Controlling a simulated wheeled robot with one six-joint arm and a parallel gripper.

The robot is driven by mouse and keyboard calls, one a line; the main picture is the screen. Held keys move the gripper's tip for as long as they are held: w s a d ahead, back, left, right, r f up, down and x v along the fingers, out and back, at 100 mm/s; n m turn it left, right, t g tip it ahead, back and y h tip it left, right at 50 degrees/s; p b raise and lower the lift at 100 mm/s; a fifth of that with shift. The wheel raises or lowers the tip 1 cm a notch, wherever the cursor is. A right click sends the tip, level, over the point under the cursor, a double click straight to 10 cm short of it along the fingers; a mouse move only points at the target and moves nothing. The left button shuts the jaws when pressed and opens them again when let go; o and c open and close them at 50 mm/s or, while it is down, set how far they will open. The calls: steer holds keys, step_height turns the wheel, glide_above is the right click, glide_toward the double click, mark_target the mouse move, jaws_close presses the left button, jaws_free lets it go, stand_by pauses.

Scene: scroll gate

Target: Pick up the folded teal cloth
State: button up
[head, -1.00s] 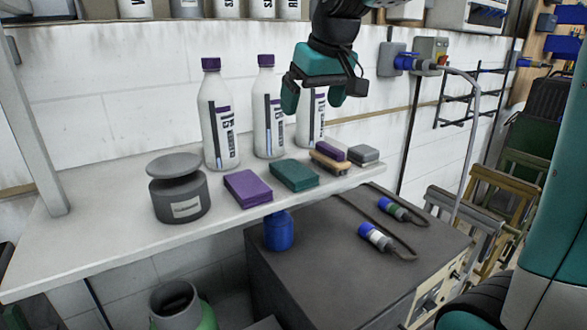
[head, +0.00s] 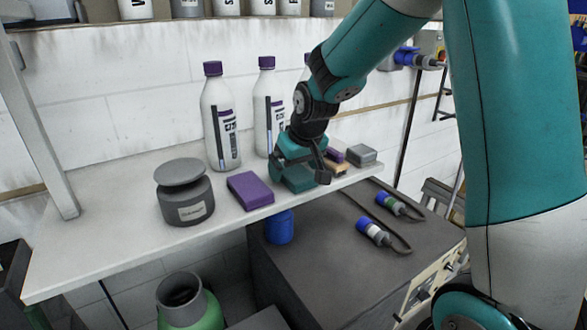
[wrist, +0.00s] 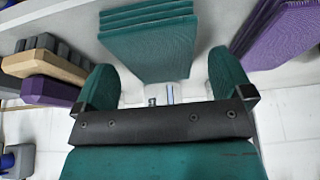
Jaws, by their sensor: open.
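The folded teal cloth (head: 299,186) lies on the white shelf in the head view, partly hidden behind my gripper (head: 301,172). In the wrist view the teal cloth (wrist: 147,50) shows its stacked layers at the top middle. My gripper (wrist: 162,72) is open there, with one teal finger to each side of the cloth's near end. The jaws hold nothing. I cannot tell whether either finger touches the cloth.
A purple folded cloth (head: 250,191) lies left of the teal one. A wood-and-purple brush (head: 338,165) and a grey block (head: 362,155) sit to the right. White bottles (head: 219,122) stand behind. A grey canister (head: 185,195) stands further left.

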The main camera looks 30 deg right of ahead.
steer(key=shift+w+f, duration=0.15)
steer(key=shift+f, duration=0.3)
steer(key=c, duration=1)
steer(key=shift+r, duration=0.15)
